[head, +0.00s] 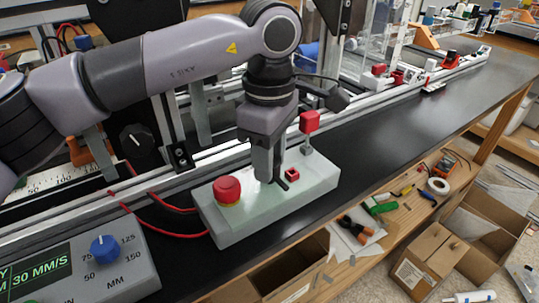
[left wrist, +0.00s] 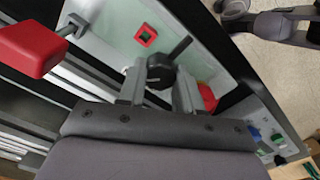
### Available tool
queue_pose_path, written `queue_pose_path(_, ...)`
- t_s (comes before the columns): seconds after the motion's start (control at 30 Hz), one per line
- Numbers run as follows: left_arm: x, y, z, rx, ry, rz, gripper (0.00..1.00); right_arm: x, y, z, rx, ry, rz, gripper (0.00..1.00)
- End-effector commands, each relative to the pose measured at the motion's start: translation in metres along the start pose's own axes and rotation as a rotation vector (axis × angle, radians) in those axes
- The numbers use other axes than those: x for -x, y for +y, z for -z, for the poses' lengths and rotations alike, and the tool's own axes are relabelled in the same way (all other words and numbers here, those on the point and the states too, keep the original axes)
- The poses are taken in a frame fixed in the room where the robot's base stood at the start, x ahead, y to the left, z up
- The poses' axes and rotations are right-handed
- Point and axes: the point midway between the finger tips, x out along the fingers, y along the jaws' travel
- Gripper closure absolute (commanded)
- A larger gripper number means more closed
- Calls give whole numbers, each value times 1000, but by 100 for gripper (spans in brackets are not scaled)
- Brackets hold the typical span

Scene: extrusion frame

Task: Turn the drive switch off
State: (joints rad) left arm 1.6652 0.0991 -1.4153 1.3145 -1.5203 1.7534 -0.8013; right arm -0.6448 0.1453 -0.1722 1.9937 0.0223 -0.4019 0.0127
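A pale green-white switch box (head: 325,178) stands on the black bench top. A black rotary switch with a bar handle (head: 281,186) is on it, mostly hidden by my left gripper (head: 266,178). In the left wrist view the switch (left wrist: 160,72) lies between the fingertips of my left gripper (left wrist: 158,80), its bar pointing to the upper right. The fingers are apart, one each side of the knob; whether they press on it I cannot tell. No label shows which control is the drive switch. My right gripper is not in the head view.
Near the switch are a red mushroom button (head: 227,189), a small red square part (head: 292,174) and a red-handled lever (head: 309,122). Red cables run left of the box. A panel with a blue knob (head: 104,248) stands front left.

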Motion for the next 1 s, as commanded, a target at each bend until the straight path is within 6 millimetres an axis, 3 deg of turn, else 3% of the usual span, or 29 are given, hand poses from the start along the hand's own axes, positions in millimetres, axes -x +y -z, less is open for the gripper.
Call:
queue_pose_path(0.47,0,0,0,68,1,-1,96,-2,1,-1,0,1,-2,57)
queue_pose_path(1.0,0,0,0,518,1,-2,96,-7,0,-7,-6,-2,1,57)
